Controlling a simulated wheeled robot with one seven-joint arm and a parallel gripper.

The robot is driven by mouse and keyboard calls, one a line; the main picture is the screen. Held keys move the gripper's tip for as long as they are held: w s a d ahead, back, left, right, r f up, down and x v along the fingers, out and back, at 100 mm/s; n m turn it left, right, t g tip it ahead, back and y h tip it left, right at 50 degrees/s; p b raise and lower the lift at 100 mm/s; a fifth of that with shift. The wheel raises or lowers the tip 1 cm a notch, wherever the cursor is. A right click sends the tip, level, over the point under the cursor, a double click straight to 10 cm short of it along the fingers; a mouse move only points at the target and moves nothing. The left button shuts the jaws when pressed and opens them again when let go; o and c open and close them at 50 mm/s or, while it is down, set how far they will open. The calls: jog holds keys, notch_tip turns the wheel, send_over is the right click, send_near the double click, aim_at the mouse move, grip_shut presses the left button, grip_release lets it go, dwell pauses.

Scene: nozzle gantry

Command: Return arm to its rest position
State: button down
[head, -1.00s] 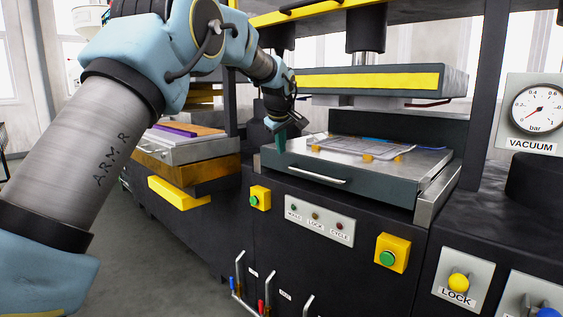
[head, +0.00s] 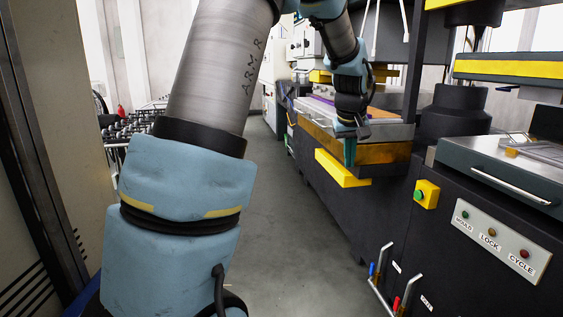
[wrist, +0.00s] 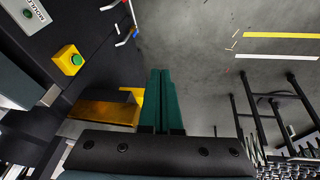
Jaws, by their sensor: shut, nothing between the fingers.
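My gripper (head: 349,152) hangs at the end of my arm, which spans the left and middle of the head view. Its green fingers point down and are together and empty. In the wrist view the gripper (wrist: 161,75) also shows its two green fingers side by side with nothing between them, above the grey floor. In the head view the fingers are in front of the left press with its yellow block (head: 342,170). I cannot tell whether they touch it.
The near press drawer (head: 490,178) with a handle is at the right. Lever handles (head: 385,275) stick out low. A yellow box with a green button (head: 426,194) is on the cabinet. A dark rack (head: 125,130) stands at the left. The grey floor (head: 290,240) between is clear.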

jog(key=s+a+f+g+p, duration=0.1)
jog(key=s+a+f, duration=0.2)
jog(key=s+a, duration=0.6)
jog(key=s+a+f+m+g+y, duration=0.1)
jog(key=s+a+f, duration=0.3)
jog(key=s+a, duration=0.6)
jog(key=a, duration=0.6)
jog(key=shift+s+f+p, duration=0.15)
jog(key=shift+f+p, duration=0.05)
jog(key=shift+p, duration=0.15)
